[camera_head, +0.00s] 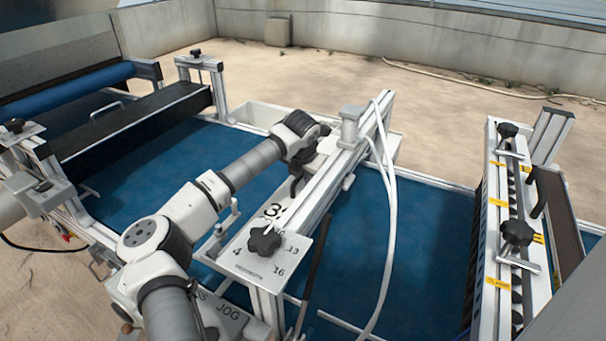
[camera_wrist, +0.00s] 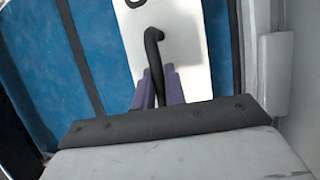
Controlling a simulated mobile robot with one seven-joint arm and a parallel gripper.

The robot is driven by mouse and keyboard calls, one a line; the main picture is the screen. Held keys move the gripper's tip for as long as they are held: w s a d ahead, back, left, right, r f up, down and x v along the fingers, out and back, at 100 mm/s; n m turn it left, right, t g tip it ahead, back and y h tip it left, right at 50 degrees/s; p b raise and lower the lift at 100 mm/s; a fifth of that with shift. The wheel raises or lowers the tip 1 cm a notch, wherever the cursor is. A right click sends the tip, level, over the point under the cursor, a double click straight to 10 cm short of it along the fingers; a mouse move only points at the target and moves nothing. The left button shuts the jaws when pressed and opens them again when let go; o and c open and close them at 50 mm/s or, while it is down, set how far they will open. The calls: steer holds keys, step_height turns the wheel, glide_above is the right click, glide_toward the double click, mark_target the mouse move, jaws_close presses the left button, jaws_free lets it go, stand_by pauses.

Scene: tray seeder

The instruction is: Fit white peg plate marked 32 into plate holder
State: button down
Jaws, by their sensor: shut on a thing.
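A white peg plate (camera_head: 287,199) lies along the metal rail in the middle of the head view. A large black figure starting with 3 shows on it; the rest is hidden. The plate also shows in the wrist view (camera_wrist: 186,40), with part of a black mark at its top edge. My gripper (camera_wrist: 156,78) has its purple fingers shut on the plate's black bent handle (camera_wrist: 153,42). In the head view my wrist covers the far part of the plate. The long metal rail assembly (camera_head: 325,182) seems to be the plate holder. I cannot tell whether the plate is seated in it.
A black star knob (camera_head: 265,241) stands on the numbered end plate at the near end of the rail. White hoses (camera_head: 388,210) hang beside it on the right. A blue belt (camera_head: 345,250) lies below. Another metal unit with black knobs (camera_head: 515,235) stands at the right.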

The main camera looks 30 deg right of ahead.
steer(key=shift+f, duration=0.15)
stand_by(0.3)
steer(key=c, duration=1.4)
jaws_free()
steer(key=shift+o, duration=0.2)
steer(key=shift+f, duration=0.1)
steer(key=shift+b, duration=0.3)
steer(key=b+v, duration=0.4)
steer(key=v, duration=1)
